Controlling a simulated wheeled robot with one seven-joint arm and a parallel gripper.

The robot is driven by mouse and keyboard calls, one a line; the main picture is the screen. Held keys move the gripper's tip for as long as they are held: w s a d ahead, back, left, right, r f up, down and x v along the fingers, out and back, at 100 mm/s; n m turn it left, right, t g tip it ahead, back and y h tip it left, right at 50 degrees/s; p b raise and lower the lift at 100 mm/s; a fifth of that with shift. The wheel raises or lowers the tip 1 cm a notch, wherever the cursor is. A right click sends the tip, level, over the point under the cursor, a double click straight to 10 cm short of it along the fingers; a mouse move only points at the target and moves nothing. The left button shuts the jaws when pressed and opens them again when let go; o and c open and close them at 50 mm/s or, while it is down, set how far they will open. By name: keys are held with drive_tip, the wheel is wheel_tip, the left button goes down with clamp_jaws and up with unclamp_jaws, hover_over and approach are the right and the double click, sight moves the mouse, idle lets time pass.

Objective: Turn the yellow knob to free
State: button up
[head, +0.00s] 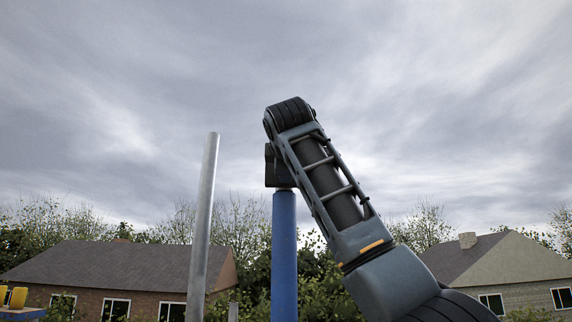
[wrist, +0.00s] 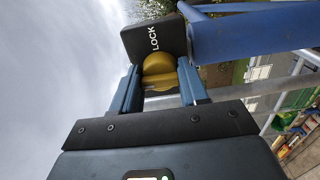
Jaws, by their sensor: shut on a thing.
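The yellow knob (wrist: 158,68) sits on a black box (wrist: 150,36) marked LOCK in white in the wrist view. My gripper (wrist: 157,75) is shut on the knob, with one blue-grey finger on either side of it. The LOCK lettering is beside the knob and reads sideways in this view. The box joins a thick blue post (wrist: 245,34). In the head view a dark block (head: 274,168) shows at the top of the blue post (head: 284,255), below the bend of my arm. The knob and my fingers are hidden there.
A grey metal pole (head: 203,225) stands left of the blue post. Yellow parts on a blue piece (head: 17,300) show at the lower left edge. Houses and trees are in the background. In the wrist view, grey bars and a green thing (wrist: 295,100) lie below right.

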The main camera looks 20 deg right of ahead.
drive_tip(key=shift+f, duration=0.1)
idle(0.3)
drive_tip(key=o, duration=1)
drive_tip(key=shift+o, duration=0.2)
drive_tip(key=b+v, duration=0.2)
drive_tip(key=v, duration=0.5)
drive_tip(key=shift+s+a+b, duration=0.15)
drive_tip(key=shift+s+b, duration=0.2)
drive_tip(key=shift+b, duration=0.05)
